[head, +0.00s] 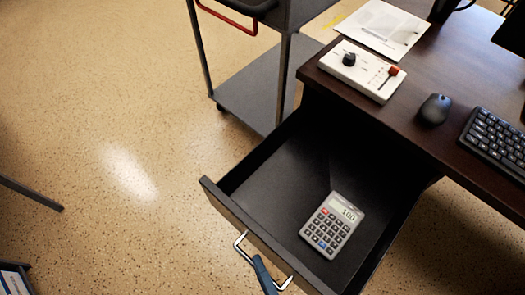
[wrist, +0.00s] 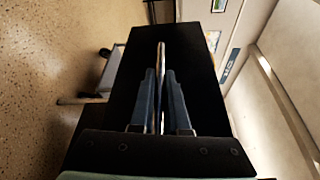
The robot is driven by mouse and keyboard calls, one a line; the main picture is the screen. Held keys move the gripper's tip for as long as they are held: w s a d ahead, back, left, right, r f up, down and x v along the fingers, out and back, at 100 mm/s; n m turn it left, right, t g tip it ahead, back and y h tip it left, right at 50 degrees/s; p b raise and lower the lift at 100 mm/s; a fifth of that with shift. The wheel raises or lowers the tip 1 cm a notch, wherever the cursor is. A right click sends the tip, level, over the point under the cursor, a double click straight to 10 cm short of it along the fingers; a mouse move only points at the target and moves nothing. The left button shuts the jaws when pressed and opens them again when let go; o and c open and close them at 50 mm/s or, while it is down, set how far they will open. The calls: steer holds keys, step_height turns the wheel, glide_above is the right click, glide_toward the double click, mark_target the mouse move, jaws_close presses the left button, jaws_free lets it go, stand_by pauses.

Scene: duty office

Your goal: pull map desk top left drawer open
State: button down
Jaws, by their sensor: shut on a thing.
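The map desk's drawer (head: 235,215) is pulled well out from under the dark desktop (head: 430,75), its black inside showing. A grey calculator (head: 331,225) lies in it. The drawer's silver bar handle (head: 241,247) is on its front. My gripper (head: 261,262) is at the handle, shut on it, at the bottom of the head view. In the wrist view the two blue-grey fingers (wrist: 161,75) stand on either side of the thin handle bar (wrist: 161,55), in front of the dark drawer front (wrist: 205,75).
A control box (head: 362,70) with a knob and slider, papers (head: 383,28), a mouse (head: 435,109) and a keyboard (head: 497,143) are on the desktop. A grey cart (head: 245,88) with a red handle stands beside the desk. The speckled floor to the left is mostly clear.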

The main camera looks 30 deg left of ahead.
steer(key=c, duration=0.9)
jaws_free()
steer(key=shift+d, duration=0.1)
steer(key=v, duration=1.3)
steer(key=shift+r, duration=0.1)
